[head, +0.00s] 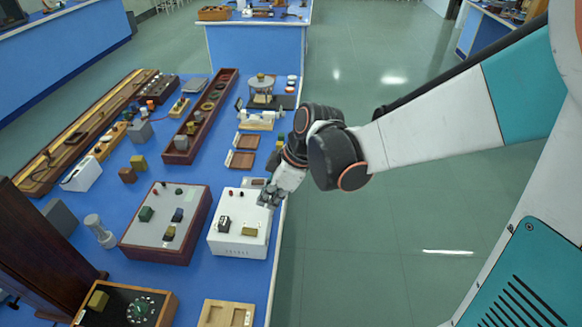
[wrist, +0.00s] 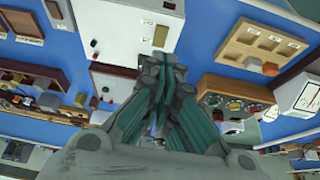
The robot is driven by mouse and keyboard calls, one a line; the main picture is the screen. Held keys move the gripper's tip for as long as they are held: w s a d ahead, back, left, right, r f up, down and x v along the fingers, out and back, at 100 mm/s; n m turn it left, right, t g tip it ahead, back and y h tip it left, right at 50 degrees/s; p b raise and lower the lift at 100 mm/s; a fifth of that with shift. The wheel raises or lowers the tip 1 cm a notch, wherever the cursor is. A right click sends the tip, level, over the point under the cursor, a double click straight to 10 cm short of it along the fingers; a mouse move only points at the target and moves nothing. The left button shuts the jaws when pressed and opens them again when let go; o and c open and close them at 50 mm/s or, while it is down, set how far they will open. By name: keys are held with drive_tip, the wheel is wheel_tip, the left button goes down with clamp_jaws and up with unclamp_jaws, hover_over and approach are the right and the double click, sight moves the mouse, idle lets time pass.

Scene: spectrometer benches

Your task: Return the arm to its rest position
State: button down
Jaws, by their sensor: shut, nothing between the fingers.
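My arm reaches in from the right in the head view. My gripper (head: 269,196) is above the right edge of the blue bench (head: 190,292), close to a white instrument box (head: 240,245) with small knobs. In the wrist view my gripper (wrist: 161,42) has its fingers shut and empty, in front of the white box (wrist: 112,32). I cannot tell whether the fingertips touch the box.
A wood-sided box (head: 165,215) with a pale top stands left of the white box. A wooden tray (head: 226,313) lies at the near edge. Several instruments and long wooden cases (head: 200,115) fill the bench. Open green floor (head: 390,240) is on the right.

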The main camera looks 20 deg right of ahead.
drive_tip(key=shift+s+d+r, duration=0.2)
drive_tip(key=shift+s+r, duration=0.15)
drive_tip(key=shift+r, duration=0.05)
drive_tip(key=s+d+r+m+t+h+b, duration=0.2)
drive_tip(key=s+d+r+m+t+h, duration=0.2)
drive_tip(key=s+d+r+m, duration=0.4)
drive_tip(key=s+d+m+t, duration=0.1)
drive_tip(key=s+d+m, duration=0.2)
drive_tip(key=m, duration=0.3)
drive_tip(key=shift+s+d+h, duration=0.2)
drive_tip(key=shift+s+h, duration=0.1)
drive_tip(key=shift+s, duration=0.05)
